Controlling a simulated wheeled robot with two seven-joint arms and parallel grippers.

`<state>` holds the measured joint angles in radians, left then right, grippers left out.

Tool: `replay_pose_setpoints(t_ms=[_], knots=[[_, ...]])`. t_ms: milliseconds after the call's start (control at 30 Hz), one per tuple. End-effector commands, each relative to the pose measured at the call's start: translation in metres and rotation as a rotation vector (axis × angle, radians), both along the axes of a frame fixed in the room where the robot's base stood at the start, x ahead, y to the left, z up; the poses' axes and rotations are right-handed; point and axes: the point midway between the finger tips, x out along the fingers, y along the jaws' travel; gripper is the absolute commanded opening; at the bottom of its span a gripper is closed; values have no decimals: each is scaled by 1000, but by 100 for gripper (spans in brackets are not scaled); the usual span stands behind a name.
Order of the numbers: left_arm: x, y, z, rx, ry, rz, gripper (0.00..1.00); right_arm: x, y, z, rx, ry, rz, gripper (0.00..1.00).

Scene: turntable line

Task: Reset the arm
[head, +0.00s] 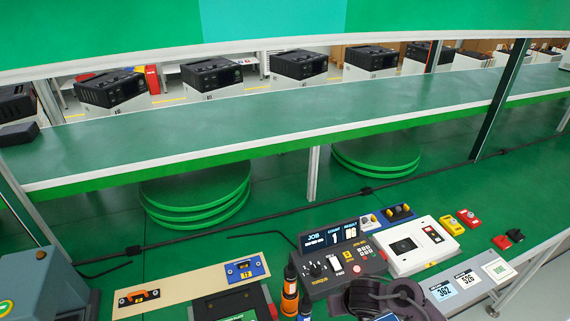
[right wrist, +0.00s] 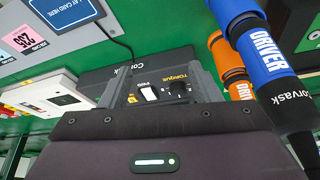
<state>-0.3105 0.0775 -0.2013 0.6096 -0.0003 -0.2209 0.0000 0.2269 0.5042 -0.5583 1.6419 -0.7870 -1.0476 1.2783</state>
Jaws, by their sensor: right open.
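My right gripper (head: 385,298) is at the bottom of the head view, a dark grey shape over the front of the bench, right of the torque controller (head: 345,262). In the right wrist view its dark body fills the bottom, and the gripper (right wrist: 160,84) is open with nothing seen between its fingers. The torque controller (right wrist: 165,88), with a knob and a white switch, shows just past it. My left gripper is in neither view.
Blue (right wrist: 265,52) and orange drivers (right wrist: 230,65) stand close by the right gripper. A white device (head: 417,246), small red and yellow parts, number cards (head: 440,290) and a beige board (head: 190,285) lie on the bench. A green conveyor shelf (head: 300,115) runs behind.

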Motion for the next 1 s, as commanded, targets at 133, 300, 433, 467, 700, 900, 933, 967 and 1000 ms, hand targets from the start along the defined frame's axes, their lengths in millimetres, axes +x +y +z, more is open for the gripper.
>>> replay_pose_setpoints(t_ms=[133,300,433,467,700,900,933,967,1000], knots=[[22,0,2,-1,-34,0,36,-5,9,4,6,-11,15,57],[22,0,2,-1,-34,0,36,-14,20,13,7,-33,40,57],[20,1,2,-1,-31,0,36,-23,29,23,8,-50,59,57],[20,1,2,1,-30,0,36,-25,31,25,8,-54,62,57],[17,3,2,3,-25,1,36,-52,36,53,2,-74,79,57],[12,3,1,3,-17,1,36,-85,21,81,-16,-55,69,57],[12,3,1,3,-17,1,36,-90,17,85,-19,-50,66,57],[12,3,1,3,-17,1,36,-96,14,88,-22,-42,64,57],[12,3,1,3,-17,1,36,-103,8,93,-25,-33,60,57]])
